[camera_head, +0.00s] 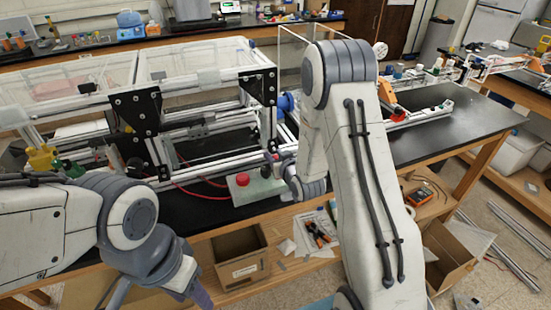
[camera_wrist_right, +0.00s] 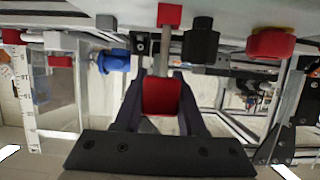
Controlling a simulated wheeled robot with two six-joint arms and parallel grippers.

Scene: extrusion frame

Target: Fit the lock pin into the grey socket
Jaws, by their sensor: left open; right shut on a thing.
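In the right wrist view, my right gripper (camera_wrist_right: 160,100) is shut on a red block, which looks like the grip of the lock pin (camera_wrist_right: 162,97). A thin grey shaft runs up from it, and a second red block is at the shaft's far end. A small grey block (camera_wrist_right: 139,40) is close beside the shaft; I cannot tell whether it is the grey socket or whether the shaft touches it. In the head view, my right gripper (camera_head: 272,159) is partly hidden by its own wrist, beside the extrusion frame. My left gripper (camera_head: 198,293) is open and empty at the bottom edge.
The aluminium extrusion frame (camera_head: 165,108) with clear panels fills the black bench's left. A white box with a red button (camera_head: 242,179) sits close below my right gripper. A cardboard box (camera_head: 240,258) is on the lower shelf.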

